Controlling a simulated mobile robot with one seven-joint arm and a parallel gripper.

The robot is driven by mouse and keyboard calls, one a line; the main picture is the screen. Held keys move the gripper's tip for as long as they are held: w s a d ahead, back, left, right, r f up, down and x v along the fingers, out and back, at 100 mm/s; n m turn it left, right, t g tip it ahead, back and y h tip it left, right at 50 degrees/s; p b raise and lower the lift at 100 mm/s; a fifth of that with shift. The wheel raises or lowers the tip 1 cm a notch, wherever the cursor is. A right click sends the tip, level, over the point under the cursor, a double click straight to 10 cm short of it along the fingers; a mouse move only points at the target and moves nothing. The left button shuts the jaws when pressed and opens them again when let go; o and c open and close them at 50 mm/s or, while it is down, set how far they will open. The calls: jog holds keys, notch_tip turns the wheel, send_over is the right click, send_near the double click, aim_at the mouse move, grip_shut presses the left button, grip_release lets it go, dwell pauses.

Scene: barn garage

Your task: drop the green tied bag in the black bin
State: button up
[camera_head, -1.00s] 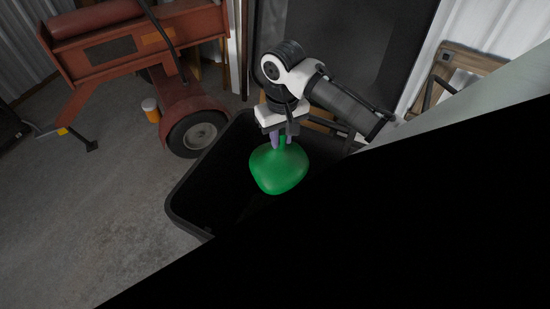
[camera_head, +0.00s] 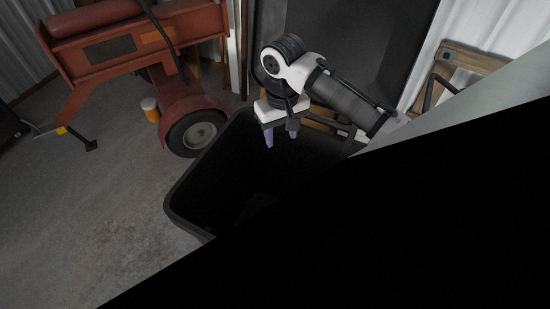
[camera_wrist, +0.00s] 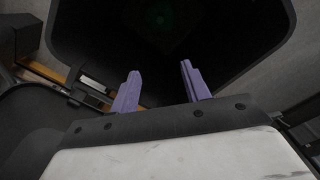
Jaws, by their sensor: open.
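The black bin (camera_head: 179,205) stands open below my gripper, with its near right part hidden by a large black shape. My gripper (camera_head: 281,141) is open and empty over the bin's far part, its two purple fingers apart and pointing down. In the wrist view my gripper (camera_wrist: 160,88) also shows spread fingers, with the dark inside of the bin (camera_wrist: 225,62) beyond them. The green tied bag does not show clearly in any view now. Only a faint dark green glint (camera_wrist: 160,18) shows deep inside the bin in the wrist view.
A red wheeled machine (camera_head: 140,45) with a black tyre (camera_head: 197,134) stands just left of the bin. A white and orange container (camera_head: 151,110) is beside it. A dark panel (camera_head: 340,40) stands behind the arm. The concrete floor at left is mostly clear.

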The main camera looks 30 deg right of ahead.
notch_tip(320, 180, up, 13)
jog(key=b, duration=0.1)
jog(key=shift+f+b, duration=0.15)
jog(key=shift+b, duration=0.15)
